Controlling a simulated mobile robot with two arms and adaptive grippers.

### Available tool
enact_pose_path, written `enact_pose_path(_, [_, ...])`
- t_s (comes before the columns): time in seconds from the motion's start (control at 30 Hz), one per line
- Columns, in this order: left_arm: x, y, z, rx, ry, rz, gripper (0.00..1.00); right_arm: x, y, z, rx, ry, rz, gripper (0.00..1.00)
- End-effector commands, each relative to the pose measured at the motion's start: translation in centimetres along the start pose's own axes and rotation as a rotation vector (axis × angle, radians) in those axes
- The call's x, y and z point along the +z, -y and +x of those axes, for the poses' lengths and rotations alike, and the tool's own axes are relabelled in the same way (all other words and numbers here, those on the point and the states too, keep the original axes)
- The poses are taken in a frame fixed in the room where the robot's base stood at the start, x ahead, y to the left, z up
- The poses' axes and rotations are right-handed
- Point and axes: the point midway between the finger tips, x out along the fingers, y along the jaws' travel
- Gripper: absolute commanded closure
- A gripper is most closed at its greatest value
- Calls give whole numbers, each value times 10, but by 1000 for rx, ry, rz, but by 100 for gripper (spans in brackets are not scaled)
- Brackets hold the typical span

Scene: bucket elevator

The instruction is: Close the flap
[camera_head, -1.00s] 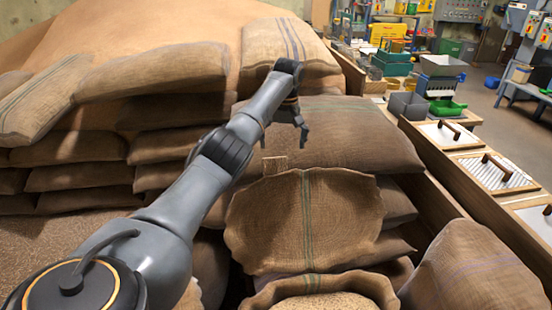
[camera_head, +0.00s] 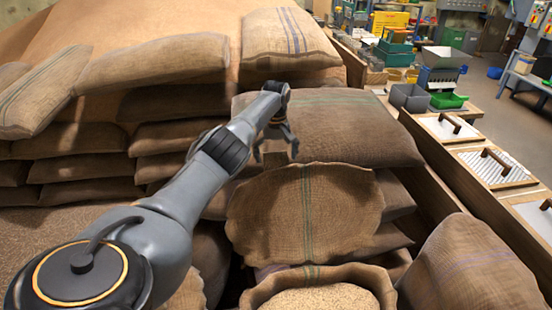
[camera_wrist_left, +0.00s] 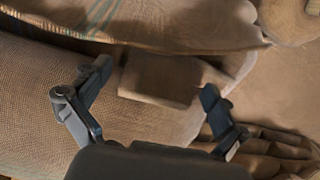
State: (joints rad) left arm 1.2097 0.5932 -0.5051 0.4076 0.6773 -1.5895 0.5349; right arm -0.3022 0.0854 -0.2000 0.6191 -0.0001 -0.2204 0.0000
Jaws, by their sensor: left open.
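The flap (camera_head: 305,212) is a brown burlap piece with a green stripe, standing raised behind the mouth of an open sack (camera_head: 262,290). Pale grain (camera_head: 325,299) shows in that mouth. My left gripper (camera_head: 277,157) is open just behind and above the flap's upper left edge, fingers pointing down. In the left wrist view, its two fingers (camera_wrist_left: 153,108) are spread on either side of a small tan rectangular tab (camera_wrist_left: 158,82). I cannot tell whether they touch it. A striped burlap edge (camera_wrist_left: 150,22) crosses the top of that view. My right gripper is not in view.
Full sacks (camera_head: 335,130) are stacked behind the flap and to the left. Another sack (camera_head: 475,270) stands at the lower right. Wooden bins with handled lids (camera_head: 490,165) line the right side. Grey and green boxes (camera_head: 410,97) stand farther back.

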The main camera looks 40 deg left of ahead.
Motion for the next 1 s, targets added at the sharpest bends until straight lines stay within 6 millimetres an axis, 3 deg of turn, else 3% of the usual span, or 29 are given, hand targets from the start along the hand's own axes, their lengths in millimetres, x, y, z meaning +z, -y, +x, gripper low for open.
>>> enact_pose_path(0.13, [0, 0, 11, -1, 0, 1, 2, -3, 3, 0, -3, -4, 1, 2])
enact_pose_path(0.43, [0, 0, 12, -1, -1, 2, 2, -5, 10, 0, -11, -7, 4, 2])
enact_pose_path(0.8, [0, 0, 12, -1, -1, 1, 77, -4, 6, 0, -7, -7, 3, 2])
enact_pose_path(0.83, [0, 0, 12, -1, -1, 1, 82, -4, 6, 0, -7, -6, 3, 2])
enact_pose_path(1.0, [-1, 0, 11, 0, -7, 1, 82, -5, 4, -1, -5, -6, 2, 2])
